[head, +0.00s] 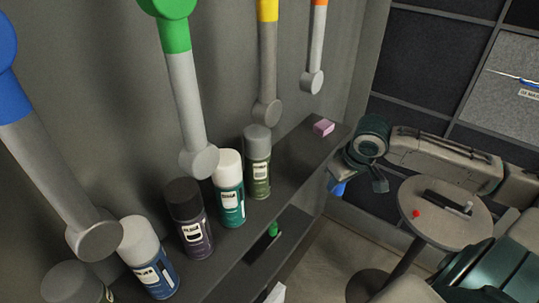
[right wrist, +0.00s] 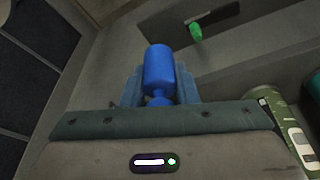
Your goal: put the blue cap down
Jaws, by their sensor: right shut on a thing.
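The blue cap (right wrist: 159,70) is a rounded blue cylinder with a narrower neck, gripped between the fingers of my right gripper (right wrist: 159,92) in the right wrist view. In the head view the right gripper (head: 342,178) hangs just right of the dark shelf's end, with a bit of the blue cap (head: 337,188) showing below it. The rest of the cap is hidden there by the gripper. The cap appears clear of the shelf. My left gripper is in neither view.
Several spray cans (head: 229,190) stand in a row on the dark shelf (head: 290,165); a pink block (head: 323,127) sits near its far end. A green piece (head: 273,229) is on the lower level. A round table (head: 435,230) at right holds a dark object and a red ball (head: 416,213).

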